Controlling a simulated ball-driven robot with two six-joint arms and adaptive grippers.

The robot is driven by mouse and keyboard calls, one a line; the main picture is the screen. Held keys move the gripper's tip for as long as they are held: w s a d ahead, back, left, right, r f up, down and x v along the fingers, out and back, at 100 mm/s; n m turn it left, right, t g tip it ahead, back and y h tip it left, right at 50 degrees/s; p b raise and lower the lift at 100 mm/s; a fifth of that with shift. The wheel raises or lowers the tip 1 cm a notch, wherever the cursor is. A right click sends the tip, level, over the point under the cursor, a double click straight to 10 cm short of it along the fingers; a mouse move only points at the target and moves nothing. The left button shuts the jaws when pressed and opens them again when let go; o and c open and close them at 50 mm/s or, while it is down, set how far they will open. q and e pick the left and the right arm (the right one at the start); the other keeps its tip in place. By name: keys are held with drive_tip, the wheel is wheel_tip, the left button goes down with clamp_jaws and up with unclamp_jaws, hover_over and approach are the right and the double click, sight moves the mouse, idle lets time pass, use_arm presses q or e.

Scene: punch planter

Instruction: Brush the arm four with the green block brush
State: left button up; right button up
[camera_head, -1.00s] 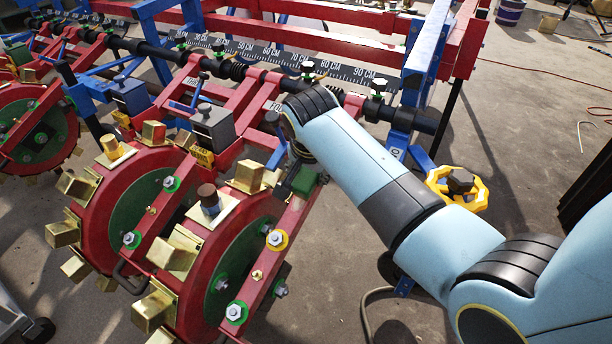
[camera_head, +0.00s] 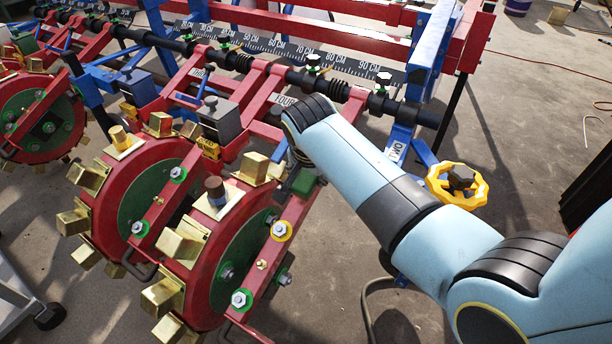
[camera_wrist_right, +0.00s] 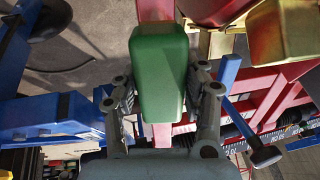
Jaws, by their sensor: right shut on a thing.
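The green block brush (camera_head: 304,182) is at the upper part of the red arm (camera_head: 290,212) beside the nearest wheel, in the head view. A partly covered label reading "FOUR" (camera_head: 283,100) sits on the red piece above it. My right gripper (camera_wrist_right: 160,100) is shut on the brush, one grey finger on each side in the wrist view. The brush (camera_wrist_right: 160,65) overlaps the red arm (camera_wrist_right: 156,10) there; I cannot tell whether they touch. In the head view my wrist hides most of the fingers. My left gripper is not in view.
Red-and-green wheels with brass cups (camera_head: 180,245) stand left of the brush. A grey box (camera_head: 219,118) and a black bar (camera_head: 330,88) with a centimetre scale lie behind. A yellow handwheel (camera_head: 457,186) is at right.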

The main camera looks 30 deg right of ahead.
drive_tip(key=shift+w+d+r, duration=0.3)
drive_tip(key=shift+w+d, duration=0.15)
drive_tip(key=shift+d, duration=0.3)
drive_tip(key=shift+s+a+f+p, duration=0.25)
drive_tip(key=shift+s+a, duration=0.1)
drive_tip(key=shift+a, duration=0.2)
drive_tip(key=shift+s+a+f+p, duration=0.2)
drive_tip(key=shift+s+a, duration=0.1)
drive_tip(key=shift+a, duration=0.25)
drive_tip(key=shift+s+a+f+p, duration=0.25)
drive_tip(key=shift+s+a, duration=0.1)
drive_tip(key=shift+a, duration=0.2)
drive_tip(key=shift+w+d+r+p, duration=0.4)
drive_tip(key=shift+w+d, duration=0.2)
drive_tip(key=shift+d, duration=0.3)
drive_tip(key=shift+w+d+r, duration=0.25)
drive_tip(key=shift+w+d, duration=0.15)
drive_tip(key=shift+d, duration=0.35)
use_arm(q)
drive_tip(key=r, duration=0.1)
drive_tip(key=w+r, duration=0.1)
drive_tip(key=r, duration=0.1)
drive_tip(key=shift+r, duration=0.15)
